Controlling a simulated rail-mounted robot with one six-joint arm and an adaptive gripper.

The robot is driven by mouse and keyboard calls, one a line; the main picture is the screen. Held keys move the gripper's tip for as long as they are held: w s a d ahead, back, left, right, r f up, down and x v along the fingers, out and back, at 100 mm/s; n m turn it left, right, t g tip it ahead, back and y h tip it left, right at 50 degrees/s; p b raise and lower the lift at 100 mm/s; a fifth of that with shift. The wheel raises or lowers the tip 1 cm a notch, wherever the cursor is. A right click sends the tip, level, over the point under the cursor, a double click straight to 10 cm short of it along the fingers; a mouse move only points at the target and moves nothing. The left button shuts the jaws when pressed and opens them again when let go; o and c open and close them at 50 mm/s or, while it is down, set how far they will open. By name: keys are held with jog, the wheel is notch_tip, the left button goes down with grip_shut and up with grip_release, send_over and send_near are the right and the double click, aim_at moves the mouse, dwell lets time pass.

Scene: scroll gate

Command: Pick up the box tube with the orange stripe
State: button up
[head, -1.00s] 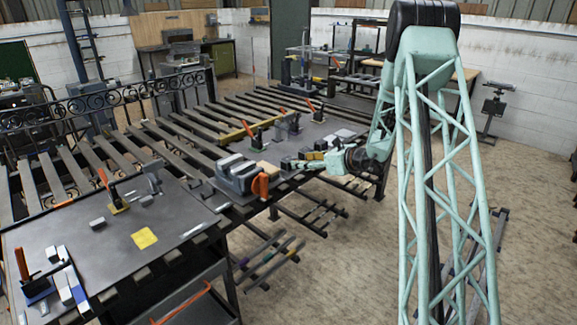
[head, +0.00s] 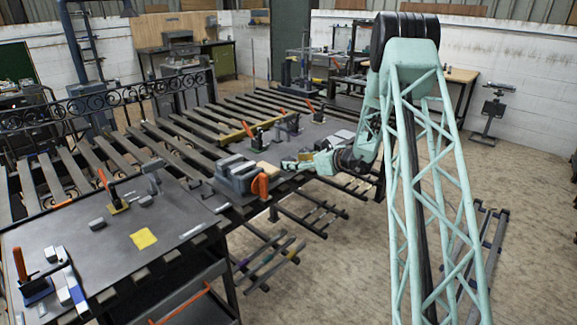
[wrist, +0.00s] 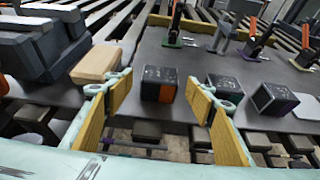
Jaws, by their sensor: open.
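The box tube with the orange stripe (wrist: 152,84) is a short dark block with an orange band on its right side. It sits on the dark table plate, framed between my fingers in the wrist view. My gripper (wrist: 160,96) is open, its yellow-padded fingers to either side of the tube in the picture, with no clear contact. In the head view my gripper (head: 290,164) is low at the table's near edge, right of the vise, and the tube cannot be made out there.
A dark block (wrist: 224,87) is close by the right finger, and a purple-striped one (wrist: 273,100) lies farther right. A wooden block (wrist: 96,63) is by the left finger, beside a grey vise (wrist: 40,45). Toggle clamps (wrist: 259,38) stand behind. Slats and a gap lie at the near edge.

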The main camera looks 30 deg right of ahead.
aim_at(289, 159)
jog(key=shift+b+x, duration=0.5)
jog(key=shift+x, duration=1.85)
jog(key=shift+f, duration=0.1)
jog(key=shift+c, duration=0.9)
jog(key=c, duration=0.9)
jog(key=shift+r, duration=0.2)
jog(key=shift+r+p, duration=0.55)
jog(key=shift+r, duration=1.15)
jog(key=s+a, duration=0.1)
jog(key=s, duration=0.4)
jog(key=s+a+r+p, duration=0.1)
jog(key=s+a, duration=0.1)
jog(key=s, duration=0.3)
jog(key=s+a, duration=0.1)
jog(key=s, duration=0.4)
jog(key=shift+s+a+r, duration=0.15)
jog(key=shift+s+a, duration=0.1)
jog(key=shift+w+d, duration=0.1)
jog(key=shift+d, duration=0.05)
